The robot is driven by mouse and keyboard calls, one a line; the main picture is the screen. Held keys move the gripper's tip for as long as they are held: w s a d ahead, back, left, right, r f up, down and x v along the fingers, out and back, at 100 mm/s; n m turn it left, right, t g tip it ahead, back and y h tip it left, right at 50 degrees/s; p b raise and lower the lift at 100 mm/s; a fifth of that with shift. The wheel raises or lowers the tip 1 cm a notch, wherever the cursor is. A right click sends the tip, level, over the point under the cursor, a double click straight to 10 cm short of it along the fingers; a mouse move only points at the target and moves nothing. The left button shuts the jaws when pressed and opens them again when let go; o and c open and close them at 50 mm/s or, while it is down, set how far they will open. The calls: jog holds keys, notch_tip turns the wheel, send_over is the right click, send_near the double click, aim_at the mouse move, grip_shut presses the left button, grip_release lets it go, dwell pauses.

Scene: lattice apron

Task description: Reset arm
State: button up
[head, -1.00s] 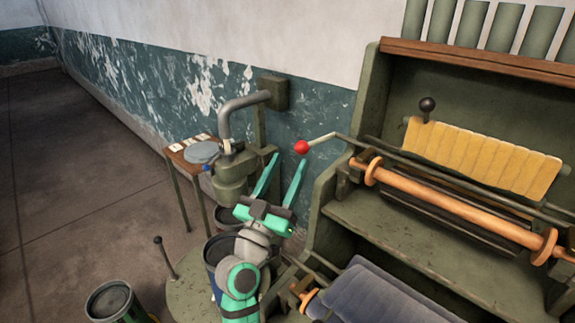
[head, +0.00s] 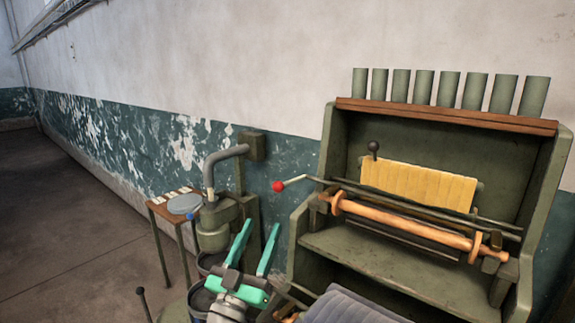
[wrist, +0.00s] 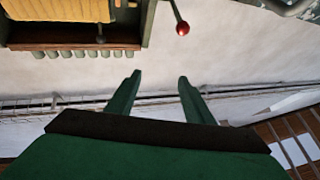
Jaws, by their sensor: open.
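My gripper (head: 254,248) is open and empty, with its two green fingers apart and pointing up in the head view. It also shows in the wrist view (wrist: 158,82), with nothing between the fingers. In the head view it stands in front of the wall, left of the green machine (head: 330,256). A lever with a red ball knob (head: 278,186) reaches out from the machine's left side, above and slightly right of the fingertips. The red knob also shows in the wrist view (wrist: 182,28), beyond the fingers. Most of my arm is below the picture.
The machine bears a yellow padded piece (head: 420,184), an orange roller (head: 400,222) and a grey padded piece (head: 350,308). A bent grey pipe (head: 212,168) and a small table (head: 160,208) stand left of my gripper. Open floor (head: 70,220) lies farther left.

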jog(key=s+d+f+n+g+y, duration=0.1)
jog(key=s+f+n+y, duration=0.15)
jog(key=s+f, duration=0.6)
jog(key=s+d+f+n+g+y, duration=0.1)
jog(key=s+f+n+y, duration=0.2)
jog(key=f, duration=1)
jog(key=s+d+f+n+g+y, duration=0.1)
jog(key=s+f+y, duration=0.2)
jog(key=s+f, duration=0.55)
jog(key=s+d+f+m+g, duration=0.1)
jog(key=s+f+g, duration=0.1)
jog(key=s, duration=1.1)
jog(key=s+d+f+m+g, duration=0.2)
jog(key=s+f, duration=0.3)
jog(key=s, duration=0.9)
jog(key=shift+d+m, duration=0.15)
jog(key=shift+m, duration=0.1)
